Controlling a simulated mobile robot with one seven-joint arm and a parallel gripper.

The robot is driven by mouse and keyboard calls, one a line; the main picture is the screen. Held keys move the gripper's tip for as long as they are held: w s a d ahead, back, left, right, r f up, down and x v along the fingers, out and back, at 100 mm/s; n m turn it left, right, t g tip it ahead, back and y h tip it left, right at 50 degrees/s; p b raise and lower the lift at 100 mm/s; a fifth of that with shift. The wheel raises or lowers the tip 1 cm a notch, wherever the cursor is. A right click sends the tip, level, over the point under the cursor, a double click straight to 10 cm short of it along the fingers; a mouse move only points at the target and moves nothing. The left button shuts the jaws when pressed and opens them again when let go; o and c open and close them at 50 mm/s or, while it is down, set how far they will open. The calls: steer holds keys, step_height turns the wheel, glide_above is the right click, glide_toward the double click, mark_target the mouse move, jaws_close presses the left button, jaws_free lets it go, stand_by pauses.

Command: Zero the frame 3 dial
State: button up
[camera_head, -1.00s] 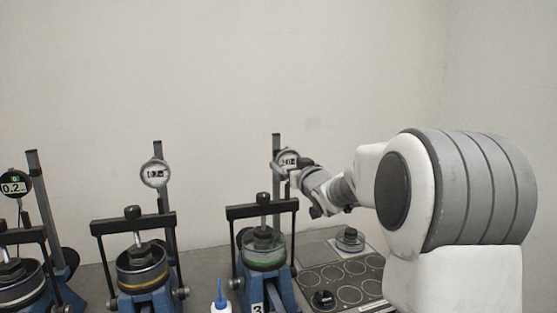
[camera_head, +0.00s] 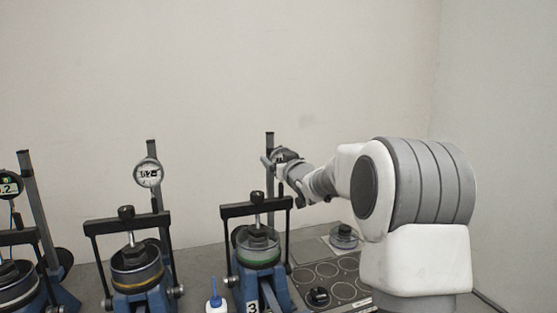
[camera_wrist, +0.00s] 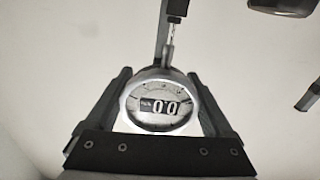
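Frame 3 (camera_head: 230,272) is the blue lever frame with the "3" label, next to my arm. Its round dial (camera_head: 279,155) is at the upright post, largely covered by my gripper (camera_head: 282,163) in the head view. In the wrist view the dial (camera_wrist: 158,105) faces me, and its window reads 0.0. My gripper's dark fingers (camera_wrist: 160,98) lie on both sides of the dial's rim, close to it. Whether they press on the rim or stand just clear of it I cannot tell.
Two more lever frames stand to the left, one with a round dial (camera_head: 148,173) and one with a dark gauge at the picture's edge. A white bottle (camera_head: 216,305) stands before frame 3. A tray (camera_head: 345,291) with round recesses and weights lies to its right.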

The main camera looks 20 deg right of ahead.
steer(key=c, duration=0.3)
steer(key=shift+f+n+b, duration=0.1)
steer(key=shift+n+b, duration=0.2)
steer(key=shift+b, duration=0.15)
steer(key=shift+n, duration=0.3)
steer(key=o, duration=1.1)
steer(key=shift+s, duration=0.15)
steer(key=s+b, duration=0.1)
steer(key=s, duration=1.6)
steer(key=shift+s+b, duration=0.1)
steer(key=shift+b, duration=0.25)
